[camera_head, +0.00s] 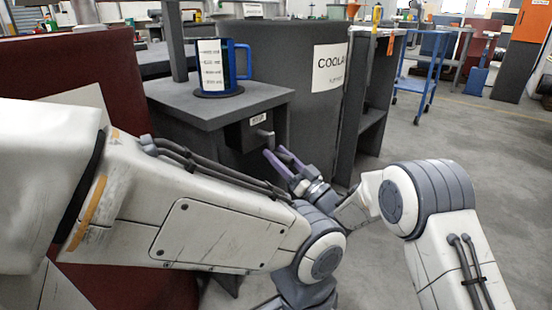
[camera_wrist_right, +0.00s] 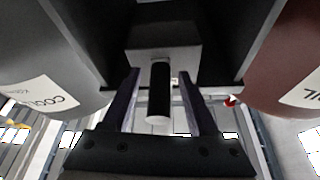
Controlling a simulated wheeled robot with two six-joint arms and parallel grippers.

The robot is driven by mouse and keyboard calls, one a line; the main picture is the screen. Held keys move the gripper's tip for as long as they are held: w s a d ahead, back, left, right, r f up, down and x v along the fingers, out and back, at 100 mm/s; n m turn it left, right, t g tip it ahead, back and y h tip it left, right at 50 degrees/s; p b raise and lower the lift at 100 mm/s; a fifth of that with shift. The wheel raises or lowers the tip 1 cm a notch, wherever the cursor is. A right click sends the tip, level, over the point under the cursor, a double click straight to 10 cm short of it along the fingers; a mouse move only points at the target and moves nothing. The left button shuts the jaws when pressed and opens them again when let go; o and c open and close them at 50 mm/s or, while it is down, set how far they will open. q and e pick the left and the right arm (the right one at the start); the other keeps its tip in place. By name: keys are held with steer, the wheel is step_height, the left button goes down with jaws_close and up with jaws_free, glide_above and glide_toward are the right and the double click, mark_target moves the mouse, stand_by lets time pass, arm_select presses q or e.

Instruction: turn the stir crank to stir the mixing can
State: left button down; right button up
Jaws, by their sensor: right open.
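The mixing can (camera_head: 222,66), blue with a white marked label and a side handle, stands on the dark stand's top (camera_head: 200,108). A dark crank box (camera_head: 249,133) is on the stand's front. The stir crank's handle (camera_head: 267,136) sticks out from it. My right gripper (camera_head: 275,153) is open, its purple fingers just below the handle in the head view. In the right wrist view, the dark handle (camera_wrist_right: 159,90) with a pale end appears between the open fingers (camera_wrist_right: 160,75), with gaps on both sides. My left gripper is hidden or out of frame.
A dark grey barrel (camera_head: 290,60) labelled COOLANT stands right behind the stand, and a red barrel (camera_head: 90,70) stands left. A shelf unit (camera_head: 372,100) and a blue cart (camera_head: 420,75) are farther right. The floor at right is clear. My left arm crosses low in front.

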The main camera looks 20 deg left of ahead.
steer(key=shift+x, duration=0.9)
jaws_close()
steer(key=shift+d, duration=0.1)
steer(key=shift+w+d, duration=0.1)
steer(key=shift+w, duration=0.05)
